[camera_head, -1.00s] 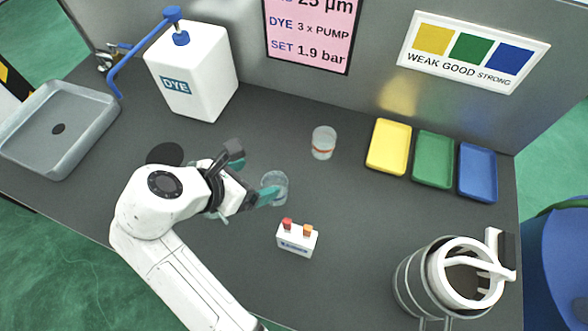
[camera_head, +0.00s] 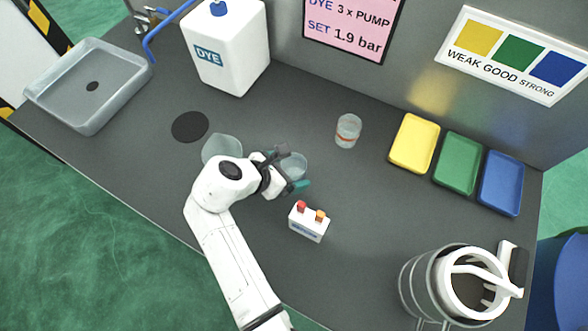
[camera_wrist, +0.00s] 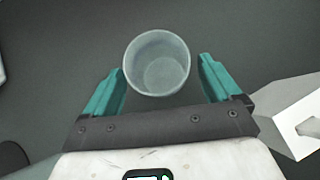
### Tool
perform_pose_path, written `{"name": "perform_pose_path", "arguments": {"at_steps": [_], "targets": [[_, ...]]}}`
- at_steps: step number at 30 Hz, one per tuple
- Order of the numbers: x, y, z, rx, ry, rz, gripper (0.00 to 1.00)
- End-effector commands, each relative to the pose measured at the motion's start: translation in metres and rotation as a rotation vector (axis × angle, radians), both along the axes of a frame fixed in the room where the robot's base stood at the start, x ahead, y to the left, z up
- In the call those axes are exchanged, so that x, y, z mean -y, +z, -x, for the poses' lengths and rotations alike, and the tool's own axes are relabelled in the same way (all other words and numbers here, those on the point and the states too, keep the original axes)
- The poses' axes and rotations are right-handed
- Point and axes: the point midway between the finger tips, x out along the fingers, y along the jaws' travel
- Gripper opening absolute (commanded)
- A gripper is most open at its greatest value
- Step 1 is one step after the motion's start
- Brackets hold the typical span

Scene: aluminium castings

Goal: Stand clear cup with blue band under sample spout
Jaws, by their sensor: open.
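A clear cup (camera_head: 294,165) stands upright on the dark bench, partly hidden by my gripper (camera_head: 289,171) in the head view. In the wrist view the cup (camera_wrist: 158,62) is seen from above at the fingertips, between the two teal fingers (camera_wrist: 162,75), with gaps on both sides. My gripper is open. No blue band can be made out on this cup. A second clear cup (camera_head: 348,130) with an orange-red band stands farther back to the right. I cannot make out a sample spout for certain.
A white DYE container (camera_head: 228,55) and a grey sink (camera_head: 60,110) are at the left. A white box with red and orange caps (camera_head: 308,222) stands near the cup. Yellow (camera_head: 413,143), green and blue trays lie right, and a metal pot (camera_head: 425,285) stands front right.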

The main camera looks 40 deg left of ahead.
Motion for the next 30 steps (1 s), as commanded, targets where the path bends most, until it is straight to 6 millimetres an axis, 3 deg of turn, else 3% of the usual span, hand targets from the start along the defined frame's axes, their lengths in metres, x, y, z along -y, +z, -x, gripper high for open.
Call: {"name": "perform_pose_path", "arguments": {"at_steps": [6,16,30], "targets": [[0.004,-0.020,-0.021,0.000,-0.002,0.001,0.91],[0.004,-0.024,-0.024,0.000,-0.001,-0.001,0.90],[0.004,-0.024,-0.024,0.000,0.000,0.000,0.45]]}}
